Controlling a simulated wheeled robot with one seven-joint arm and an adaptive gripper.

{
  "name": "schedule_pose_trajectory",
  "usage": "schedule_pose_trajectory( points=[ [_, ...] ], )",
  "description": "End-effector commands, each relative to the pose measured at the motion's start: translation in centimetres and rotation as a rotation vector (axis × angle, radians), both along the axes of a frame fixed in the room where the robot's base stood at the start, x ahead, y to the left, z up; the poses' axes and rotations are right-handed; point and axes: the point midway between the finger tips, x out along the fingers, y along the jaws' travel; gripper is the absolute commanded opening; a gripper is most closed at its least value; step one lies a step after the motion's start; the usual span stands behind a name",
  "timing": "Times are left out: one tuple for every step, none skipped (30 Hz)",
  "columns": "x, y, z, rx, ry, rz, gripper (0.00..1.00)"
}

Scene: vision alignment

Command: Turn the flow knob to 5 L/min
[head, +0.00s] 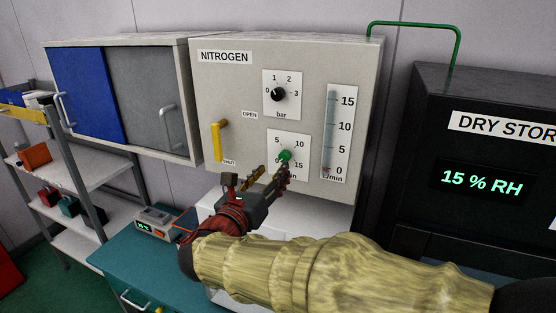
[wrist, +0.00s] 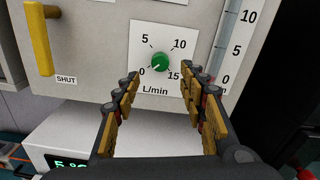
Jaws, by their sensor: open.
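The green flow knob (head: 285,155) sits on a white dial plate marked 0, 5, 10, 15 L/min on the grey nitrogen panel (head: 225,90). In the wrist view the knob (wrist: 160,62) has a light pointer mark toward its lower left, near 0. My gripper (head: 268,170) is open just in front of the dial. In the wrist view its fingers (wrist: 160,82) stand apart on either side, slightly below the knob, and do not appear to touch it. The flow gauge (head: 339,135) to the right has a red mark near 0.
A black pressure knob (head: 278,94) is above the flow dial. A yellow valve handle (head: 217,140) hangs down at SHUT on the left. A dark dry storage cabinet (head: 480,165) stands at right, and a sliding-door cabinet (head: 130,100) at left.

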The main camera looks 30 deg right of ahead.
Motion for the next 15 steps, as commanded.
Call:
schedule_pose_trajectory(
  points=[
    [0.1, -0.2, 0.0, -0.005, 0.008, -0.001, 0.42],
    [0.2, -0.3, 0.0, -0.007, 0.010, -0.002, 0.42],
    [0.4, -0.6, 0.1, -0.006, 0.010, -0.002, 0.42],
    [0.6, -0.8, 0.1, -0.006, 0.010, -0.002, 0.42],
    [0.8, -1.1, 0.1, -0.006, 0.010, -0.002, 0.42],
    [1.1, -1.6, 0.1, -0.006, 0.010, -0.003, 0.42],
    [1.3, -1.9, 0.1, -0.005, 0.010, -0.005, 0.42],
    [1.6, -2.3, 0.0, -0.004, 0.011, -0.005, 0.42],
    [2.0, -2.8, 0.1, -0.005, 0.012, -0.004, 0.42],
    [2.3, -3.2, 0.1, -0.006, 0.011, -0.005, 0.42],
    [2.6, -3.5, 0.1, -0.004, 0.011, -0.005, 0.42],
    [2.9, -4.0, 0.1, -0.003, 0.010, -0.004, 0.42],
    [3.2, -4.3, 0.1, -0.004, 0.010, -0.005, 0.42],
    [3.4, -4.6, 0.1, -0.004, 0.011, -0.004, 0.42],
    [3.7, -5.0, 0.1, -0.003, 0.011, -0.004, 0.42]
  ],
)
